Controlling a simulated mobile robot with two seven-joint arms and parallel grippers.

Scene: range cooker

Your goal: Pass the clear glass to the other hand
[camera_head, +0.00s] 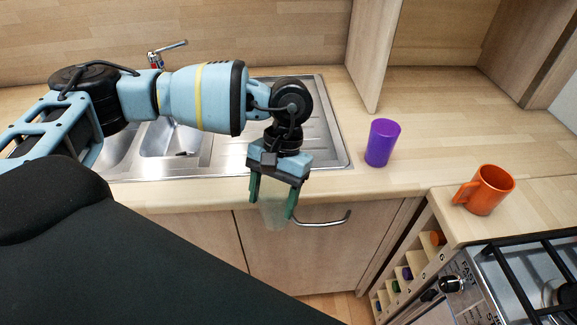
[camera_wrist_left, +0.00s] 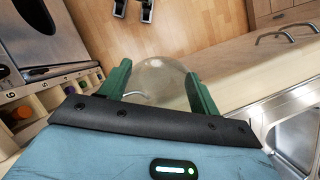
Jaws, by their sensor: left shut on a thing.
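The clear glass (camera_head: 273,211) is held between the green fingers of my left gripper (camera_head: 272,204), in front of the counter's front edge. In the left wrist view the glass (camera_wrist_left: 160,80) shows as a faint, see-through round shape between the two fingers of the left gripper (camera_wrist_left: 160,88). The left gripper is shut on it, pointing down in the head view. My right gripper is not clearly seen in either view.
A purple cup (camera_head: 382,143) stands on the wooden counter (camera_head: 440,110). An orange mug (camera_head: 486,190) stands nearer the stove (camera_head: 520,285) at right. A steel sink (camera_head: 225,150) lies behind the gripper. A cabinet door with a handle (camera_head: 323,220) is below the counter.

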